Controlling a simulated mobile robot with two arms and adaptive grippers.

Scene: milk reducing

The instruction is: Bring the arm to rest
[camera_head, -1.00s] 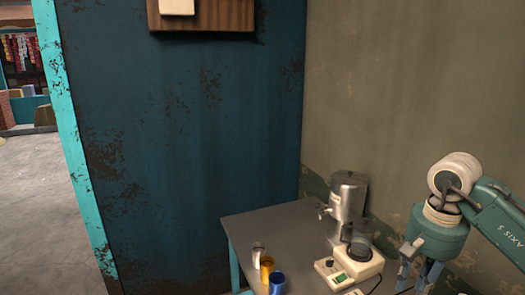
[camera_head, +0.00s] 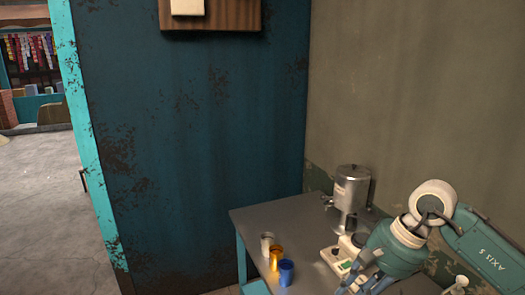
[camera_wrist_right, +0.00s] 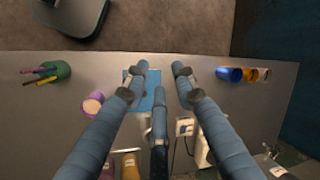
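My right arm comes in from the right in the head view, with its gripper (camera_head: 362,286) pointing down and left at the bottom edge. In the right wrist view its blue-grey fingers (camera_wrist_right: 158,78) are spread apart with nothing held between them. They hang above a grey table (camera_wrist_right: 280,110) and partly cover a flat blue item (camera_wrist_right: 139,80). My left gripper is in neither view.
Grey, orange (camera_head: 276,257) and blue (camera_head: 286,272) cups stand on the table, near a silver dispenser (camera_head: 350,190) and a white device (camera_head: 337,254). The wrist view also shows a green pen holder (camera_wrist_right: 60,70) and a purple cup (camera_wrist_right: 92,103). Walls stand behind the table.

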